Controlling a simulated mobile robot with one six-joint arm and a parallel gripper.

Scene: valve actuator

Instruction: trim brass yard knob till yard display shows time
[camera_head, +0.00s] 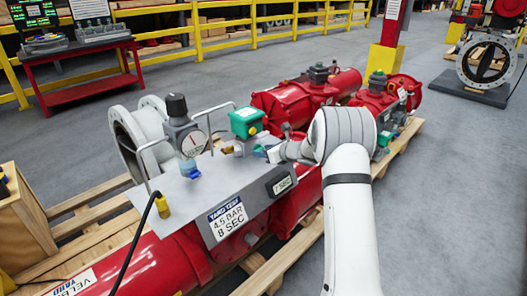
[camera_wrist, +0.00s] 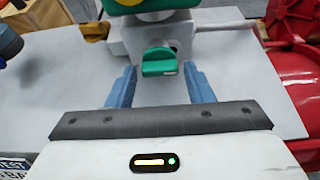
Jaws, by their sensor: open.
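My gripper (camera_wrist: 160,68) is open, its two blue fingers apart. In the wrist view a green knob (camera_wrist: 160,56) on a grey block lies between and just beyond the fingertips; I cannot tell whether they touch it. A brass-coloured part (camera_wrist: 95,31) sticks out left of that block, outside the fingers. In the head view my gripper (camera_head: 262,152) is low over the grey plate (camera_head: 190,190), and the arm partly hides the block. A small dark display (camera_head: 281,183) on the plate's front seems to read 7 SEC. A placard (camera_head: 229,216) reads YARD TEST, 4.5 BAR, 8 SEC.
A dial gauge (camera_head: 194,141) and a green-topped unit (camera_head: 245,121) stand on the plate. Red actuator cylinders (camera_head: 150,268) lie around it on a wooden pallet. A black cable (camera_head: 133,238) hangs at the left.

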